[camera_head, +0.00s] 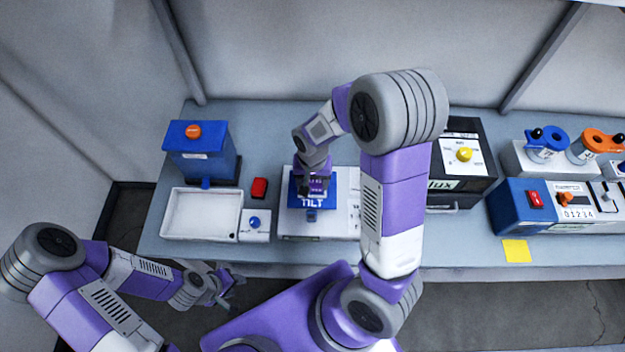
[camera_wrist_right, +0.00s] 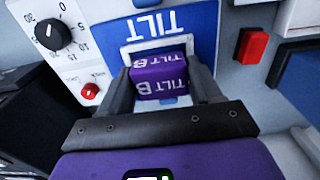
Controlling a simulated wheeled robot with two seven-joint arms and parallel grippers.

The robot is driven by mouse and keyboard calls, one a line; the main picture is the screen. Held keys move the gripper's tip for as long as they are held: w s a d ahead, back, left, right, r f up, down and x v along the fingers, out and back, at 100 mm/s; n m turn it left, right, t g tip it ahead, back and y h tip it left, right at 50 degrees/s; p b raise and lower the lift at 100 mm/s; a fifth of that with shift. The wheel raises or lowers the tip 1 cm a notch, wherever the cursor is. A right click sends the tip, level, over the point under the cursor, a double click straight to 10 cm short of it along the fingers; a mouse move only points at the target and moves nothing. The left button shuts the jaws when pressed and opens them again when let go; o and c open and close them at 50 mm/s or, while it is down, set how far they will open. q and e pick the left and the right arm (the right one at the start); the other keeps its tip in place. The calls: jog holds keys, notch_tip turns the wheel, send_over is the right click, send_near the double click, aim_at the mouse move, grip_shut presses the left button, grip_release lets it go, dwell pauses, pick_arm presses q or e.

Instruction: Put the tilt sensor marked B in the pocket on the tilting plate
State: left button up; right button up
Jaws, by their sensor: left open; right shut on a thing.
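The tilt sensor B (camera_wrist_right: 158,80) is a purple block with white "TILT B" lettering. In the right wrist view it sits between the fingers of my right gripper (camera_wrist_right: 165,88), which is shut on it. The blue tilting plate (camera_wrist_right: 196,28), marked TILT, lies just beyond it with a white-framed pocket (camera_wrist_right: 128,50). The sensor is at the pocket's opening; I cannot tell how deep it sits. In the head view the plate (camera_head: 325,203) is partly hidden by my right gripper (camera_head: 314,190). My left gripper (camera_head: 228,288) is open and empty, in front of the table's edge.
A white tray (camera_head: 165,226), a blue box with an orange knob (camera_head: 205,170) and a red block (camera_head: 259,188) stand left of the plate. A dial panel (camera_wrist_right: 60,30) adjoins it. A black lux box (camera_head: 470,180) and blue devices (camera_head: 515,205) stand to the right.

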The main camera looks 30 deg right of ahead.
jog(key=shift+f, duration=0.3)
dwell(0.7)
dwell(0.3)
jog(key=o, duration=1.3)
jog(key=shift+r, duration=0.1)
jog(key=shift+r+p, duration=3.25)
jog(key=shift+r, duration=0.7)
